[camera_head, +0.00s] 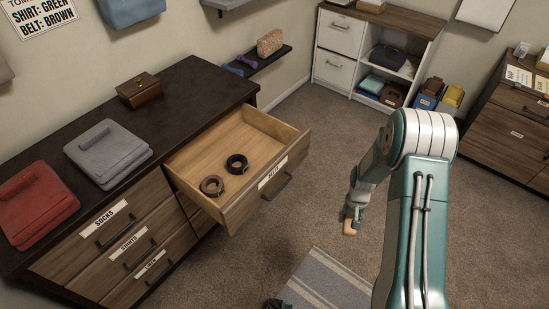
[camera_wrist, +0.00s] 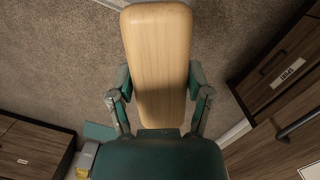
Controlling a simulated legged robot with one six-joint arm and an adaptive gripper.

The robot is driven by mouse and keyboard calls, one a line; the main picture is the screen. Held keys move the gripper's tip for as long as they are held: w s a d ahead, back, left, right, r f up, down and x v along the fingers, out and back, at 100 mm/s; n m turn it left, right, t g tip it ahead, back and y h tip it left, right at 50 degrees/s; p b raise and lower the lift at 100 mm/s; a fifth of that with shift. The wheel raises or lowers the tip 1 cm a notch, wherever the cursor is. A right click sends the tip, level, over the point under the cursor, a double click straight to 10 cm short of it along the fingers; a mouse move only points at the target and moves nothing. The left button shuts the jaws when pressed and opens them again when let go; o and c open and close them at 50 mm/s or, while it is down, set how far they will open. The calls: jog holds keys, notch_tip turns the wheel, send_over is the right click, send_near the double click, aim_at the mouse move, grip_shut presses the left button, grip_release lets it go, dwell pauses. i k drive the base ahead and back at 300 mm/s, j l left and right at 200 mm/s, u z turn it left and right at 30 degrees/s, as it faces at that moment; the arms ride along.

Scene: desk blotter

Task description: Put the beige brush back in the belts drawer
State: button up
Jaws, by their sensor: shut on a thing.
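The beige brush (camera_wrist: 157,60) is held in my gripper (camera_wrist: 160,95) in the wrist view, with a finger on either side of its smooth wooden body. In the head view the brush (camera_head: 351,228) shows small below my gripper (camera_head: 352,212), over the carpet to the right of the open drawer. The belts drawer (camera_head: 245,200) is pulled out from the dark-topped dresser. A brown rolled belt (camera_head: 212,186) and a black rolled belt (camera_head: 237,164) lie inside it, and the rest of its floor is bare. Part of its label is legible.
The dresser top (camera_head: 190,90) holds a small brown box (camera_head: 139,90), a folded grey garment (camera_head: 108,152) and a folded red garment (camera_head: 36,204). A striped rug (camera_head: 335,285) lies on the floor. A white shelf unit (camera_head: 340,45) stands at the back. Carpet between drawer and arm is clear.

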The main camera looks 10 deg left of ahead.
aim_at(262, 150)
jog(key=i+l+z, duration=0.1)
jog(key=i+z, duration=0.55)
jog(key=z, duration=0.25)
jog(key=i+j+u, duration=0.1)
jog(key=i, duration=0.5)
jog(key=i+j+u, duration=0.1)
jog(key=i, duration=0.5)
jog(key=i+u, duration=0.2)
jog(key=u, duration=0.2)
jog(key=i+u, duration=0.2)
jog(key=u, duration=0.2)
jog(key=i+l+u, duration=0.1)
jog(key=u, duration=0.3)
jog(key=i, duration=0.1)
